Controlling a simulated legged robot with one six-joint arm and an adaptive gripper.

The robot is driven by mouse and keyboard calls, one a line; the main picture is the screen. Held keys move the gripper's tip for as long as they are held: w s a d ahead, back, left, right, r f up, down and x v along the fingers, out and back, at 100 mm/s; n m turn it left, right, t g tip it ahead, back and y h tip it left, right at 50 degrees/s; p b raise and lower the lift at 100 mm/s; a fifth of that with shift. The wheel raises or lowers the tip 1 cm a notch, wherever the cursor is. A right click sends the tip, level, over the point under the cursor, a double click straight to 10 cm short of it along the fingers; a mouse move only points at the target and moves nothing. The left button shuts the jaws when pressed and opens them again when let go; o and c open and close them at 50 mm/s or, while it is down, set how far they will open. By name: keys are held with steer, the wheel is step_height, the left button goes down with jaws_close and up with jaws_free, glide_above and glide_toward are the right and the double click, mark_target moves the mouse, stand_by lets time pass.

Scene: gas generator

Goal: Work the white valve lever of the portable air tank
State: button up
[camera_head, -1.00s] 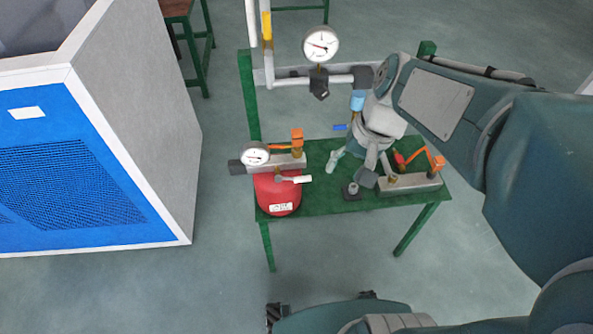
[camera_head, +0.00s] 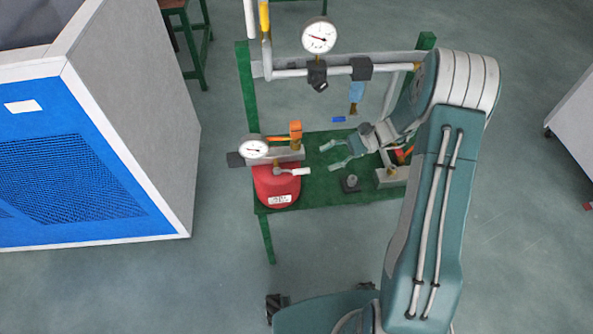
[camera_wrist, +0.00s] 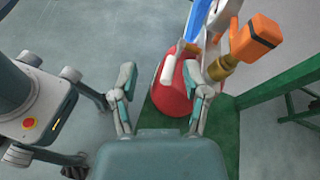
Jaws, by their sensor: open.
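The portable air tank is a red cylinder (camera_head: 275,190) at the left front of the green table. Its white valve lever (camera_head: 295,171) sticks out to the right from the top of the tank. In the wrist view the lever (camera_wrist: 168,66) lies ahead, between the lines of the two fingers and nearer the right one, with the red tank (camera_wrist: 172,98) below. My gripper (camera_head: 329,156) is open and empty, its fingers pointing left toward the lever. It is a short way right of the lever and apparently not touching it.
A pressure gauge (camera_head: 254,149) and an orange valve handle (camera_head: 295,133) sit on the grey block behind the tank. A small black fitting (camera_head: 350,184) stands on the green table (camera_head: 320,195). A pipe with a larger gauge (camera_head: 319,35) runs behind. A blue cabinet (camera_head: 75,170) stands left.

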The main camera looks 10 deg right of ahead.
mark_target(295, 172)
step_height(295, 172, down, 8)
steer(key=w+d+m+t+y, duration=0.2)
steer(key=m+y, duration=0.1)
steer(key=m, duration=0.1)
steer(key=a, duration=1)
steer(key=shift+s+a+r, duration=0.1)
steer(key=shift+s+a, duration=0.05)
steer(key=shift+a, duration=0.15)
jaws_close()
